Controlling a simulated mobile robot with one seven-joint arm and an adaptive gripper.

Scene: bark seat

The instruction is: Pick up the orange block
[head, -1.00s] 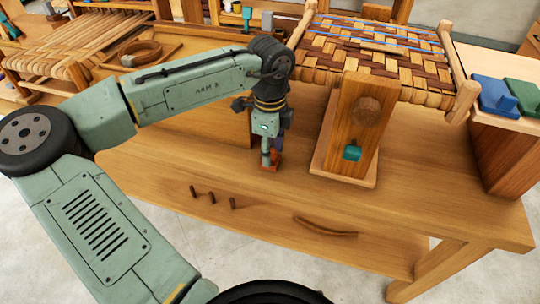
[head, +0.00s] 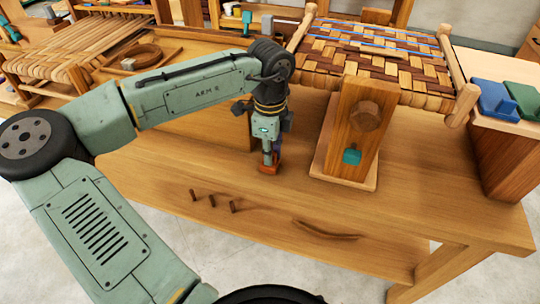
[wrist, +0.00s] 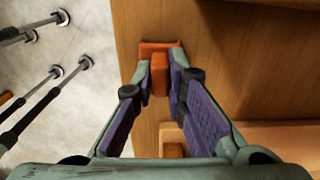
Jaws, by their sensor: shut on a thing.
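The orange block (head: 269,169) is on the wooden workbench (head: 230,185), near its front edge and left of the wooden stand. My gripper (head: 270,160) points down at it, and its fingers partly hide it in the head view. In the wrist view, the orange block (wrist: 160,66) shows a wider base and a narrower raised part. My gripper (wrist: 160,82) has its two purple-padded fingers on either side of the raised part, shut on it. Whether the block's base touches the bench I cannot tell.
A wooden stand with a teal knob (head: 352,155) is close on the right, under a woven seat (head: 370,55). Bare bench lies between stand and box.

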